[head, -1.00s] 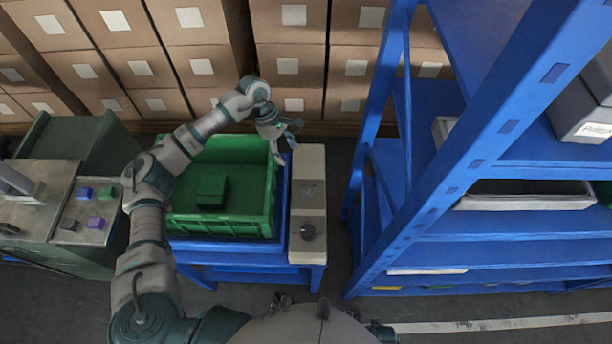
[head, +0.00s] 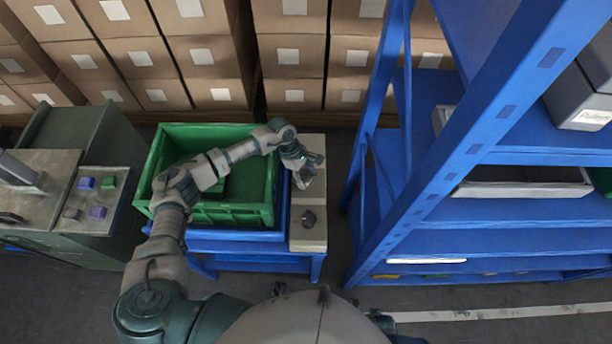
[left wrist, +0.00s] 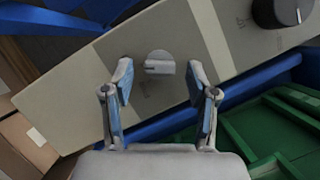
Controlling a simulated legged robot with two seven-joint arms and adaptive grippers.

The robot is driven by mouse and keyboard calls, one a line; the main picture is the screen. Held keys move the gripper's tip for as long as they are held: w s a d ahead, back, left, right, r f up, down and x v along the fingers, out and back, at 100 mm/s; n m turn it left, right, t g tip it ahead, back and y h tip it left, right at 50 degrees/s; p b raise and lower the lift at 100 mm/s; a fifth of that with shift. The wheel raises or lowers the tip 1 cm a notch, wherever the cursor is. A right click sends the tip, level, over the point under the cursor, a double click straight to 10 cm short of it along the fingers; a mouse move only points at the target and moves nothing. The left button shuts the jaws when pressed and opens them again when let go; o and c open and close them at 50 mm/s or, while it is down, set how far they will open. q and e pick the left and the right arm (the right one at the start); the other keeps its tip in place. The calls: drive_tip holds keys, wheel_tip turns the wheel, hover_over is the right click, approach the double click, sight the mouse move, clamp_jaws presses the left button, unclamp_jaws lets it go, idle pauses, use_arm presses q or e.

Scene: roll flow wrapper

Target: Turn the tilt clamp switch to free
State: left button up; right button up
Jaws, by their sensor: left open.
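A grey rotary knob (left wrist: 160,64) with a dark line across it stands on a beige control panel (left wrist: 95,70). It looks like the tilt clamp switch; the print beside it is too blurred to read. In the left wrist view the knob lies between the two fingertips of my open left gripper (left wrist: 160,80), and I cannot tell whether they touch it. In the head view my left gripper (head: 307,175) is over the panel (head: 310,240) and hides the grey knob. My right gripper is not in view.
A black knob (head: 308,218) sits on the same panel, nearer to me. A green crate (head: 255,215) stands left of the panel on a blue stand (head: 255,257). A blue shelf rack (head: 425,228) rises to the right. Cardboard boxes (head: 290,55) line the back.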

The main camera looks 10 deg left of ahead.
use_arm(q)
drive_tip(key=shift+d, duration=0.35)
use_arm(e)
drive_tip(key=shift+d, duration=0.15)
use_arm(q)
clamp_jaws()
drive_tip(key=shift+a, duration=0.1)
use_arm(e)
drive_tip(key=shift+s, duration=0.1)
